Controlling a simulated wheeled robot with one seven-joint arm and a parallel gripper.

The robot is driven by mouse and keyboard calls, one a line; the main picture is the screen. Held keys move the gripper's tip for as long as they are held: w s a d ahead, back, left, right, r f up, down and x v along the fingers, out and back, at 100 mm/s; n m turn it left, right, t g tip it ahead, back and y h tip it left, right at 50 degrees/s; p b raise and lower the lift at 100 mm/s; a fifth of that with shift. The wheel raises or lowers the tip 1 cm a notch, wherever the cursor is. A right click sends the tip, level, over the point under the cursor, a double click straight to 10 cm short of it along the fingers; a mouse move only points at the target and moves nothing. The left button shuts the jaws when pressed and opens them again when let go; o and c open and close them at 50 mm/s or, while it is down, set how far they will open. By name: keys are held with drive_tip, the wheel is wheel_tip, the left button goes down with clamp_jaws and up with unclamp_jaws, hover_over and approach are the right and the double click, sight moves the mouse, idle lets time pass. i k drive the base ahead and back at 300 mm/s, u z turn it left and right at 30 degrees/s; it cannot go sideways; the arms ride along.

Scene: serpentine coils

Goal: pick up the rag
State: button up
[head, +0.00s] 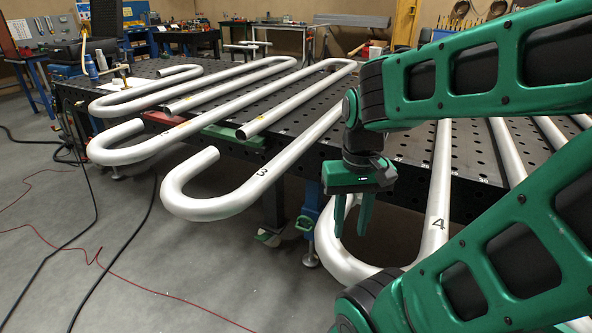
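I cannot pick out a rag with certainty. A flat white piece (122,85), cloth or paper, lies at the far left end of the perforated table; it is too small to tell which. My gripper (352,218) points down at the table's near edge, in front of the bent pipe marked 4 (437,215). Its two green fingers are apart with nothing visible between them. It is far to the right of the white piece.
Long silver serpentine pipes lie across the dark perforated table (300,152), their bends overhanging the near edge, including one marked 3 (215,207). Black and red cables cross the otherwise open floor (150,270).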

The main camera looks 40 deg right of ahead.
sight(117, 81)
drive_tip(key=k, duration=1.3)
drive_tip(key=u, duration=0.2)
drive_tip(key=i, duration=0.9)
drive_tip(key=u, duration=0.4)
drive_tip(key=i, duration=1.15)
drive_tip(key=u, duration=0.3)
drive_tip(key=i, duration=3.45)
